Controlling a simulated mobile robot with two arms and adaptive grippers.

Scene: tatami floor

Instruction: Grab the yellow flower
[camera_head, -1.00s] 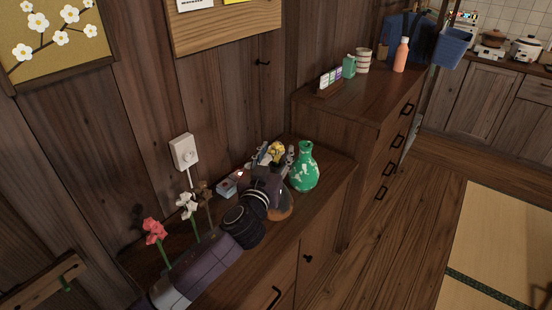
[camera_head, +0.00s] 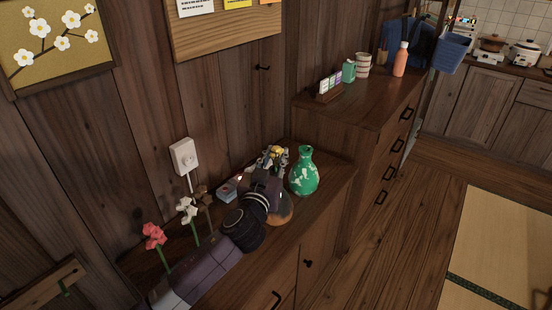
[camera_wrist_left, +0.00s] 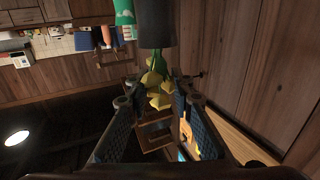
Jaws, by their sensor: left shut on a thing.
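The yellow flower (camera_head: 277,150) shows at the tips of my left gripper (camera_head: 272,160), in the middle of the head view. In the left wrist view the yellow flower (camera_wrist_left: 156,98) sits between the two fingers of my left gripper (camera_wrist_left: 154,82), which is shut on it. Its short green stem leads to a dark grey cylinder (camera_wrist_left: 155,25), and I cannot tell whether the stem is still inside. The gripper hides most of the stem in the head view. My right gripper is not in view.
A green and white vase (camera_head: 304,172) stands just right of the gripper on the wooden cabinet. A red flower (camera_head: 154,236) and a white flower (camera_head: 187,209) stand by my left arm. A wall outlet (camera_head: 184,158) is behind. A taller cabinet (camera_head: 345,115) stands to the right.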

